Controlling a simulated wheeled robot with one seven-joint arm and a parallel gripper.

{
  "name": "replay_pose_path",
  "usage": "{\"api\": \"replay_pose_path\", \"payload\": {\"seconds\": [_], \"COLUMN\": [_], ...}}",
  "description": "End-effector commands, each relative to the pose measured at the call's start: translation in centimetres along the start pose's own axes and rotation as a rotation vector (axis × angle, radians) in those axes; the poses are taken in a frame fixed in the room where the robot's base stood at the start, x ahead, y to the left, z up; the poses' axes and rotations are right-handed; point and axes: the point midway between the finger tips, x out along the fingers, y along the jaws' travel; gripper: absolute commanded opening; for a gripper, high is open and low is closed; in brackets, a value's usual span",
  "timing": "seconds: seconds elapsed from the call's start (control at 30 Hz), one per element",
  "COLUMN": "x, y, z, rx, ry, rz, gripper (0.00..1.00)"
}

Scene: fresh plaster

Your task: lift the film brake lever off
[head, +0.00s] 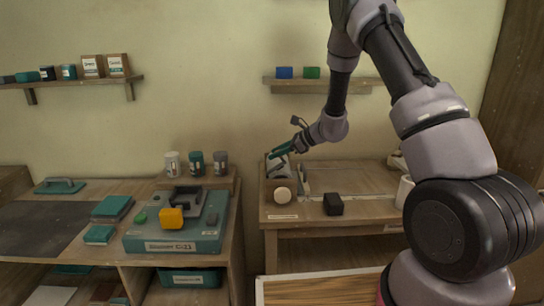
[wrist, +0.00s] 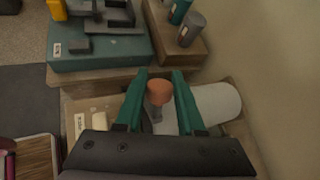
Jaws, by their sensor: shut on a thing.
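A white roll (wrist: 217,103) lies just right of the fingers. The lever is hidden there. I cannot tell whether the stem is still seated.
A teal case (head: 175,238) with grey parts and a yellow block stands on the left bench. Several small jars (head: 196,163) stand behind it. A black block (head: 333,204) sits right of the holder. The wall is close behind; a shelf (head: 322,82) hangs above.

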Motion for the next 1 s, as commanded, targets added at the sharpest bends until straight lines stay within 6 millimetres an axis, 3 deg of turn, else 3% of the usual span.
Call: {"api": "replay_pose_path", "payload": {"seconds": [0.5, 1.0], "x": [2.2, 2.8], "y": [0.8, 1.1], "z": [2.7, 3.0], "rx": [-0.145, -0.174], "ry": [0.334, 0.418], "rz": [-0.001, -0.002], "gripper": [0.00, 0.00]}}
